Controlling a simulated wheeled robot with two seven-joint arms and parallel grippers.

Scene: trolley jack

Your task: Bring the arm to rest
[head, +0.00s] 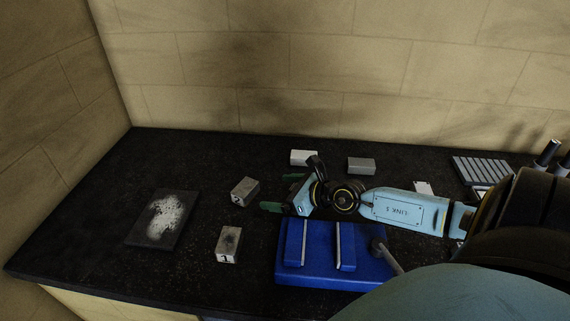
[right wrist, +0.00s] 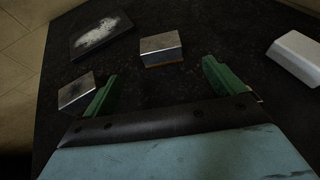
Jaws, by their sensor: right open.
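My right gripper (head: 281,192) is open and empty above the black worktop, with its green fingers pointing left in the head view. In the right wrist view its two green fingers (right wrist: 158,82) stand wide apart with nothing between them. My right arm reaches in from the right, over the back part of a blue jack-like fixture (head: 300,276). A metal block (head: 245,191) lies left of the fingertips. It seems to be the block ahead of the fingers in the right wrist view (right wrist: 161,50). My left gripper is not in view.
A block marked 1 (head: 228,244) lies at the front. A white block (head: 304,157) and a grey block (head: 361,165) lie behind the gripper. A dark plate with white powder (head: 163,219) lies at left. A slotted rack (head: 481,170) is at right. A wall stands behind.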

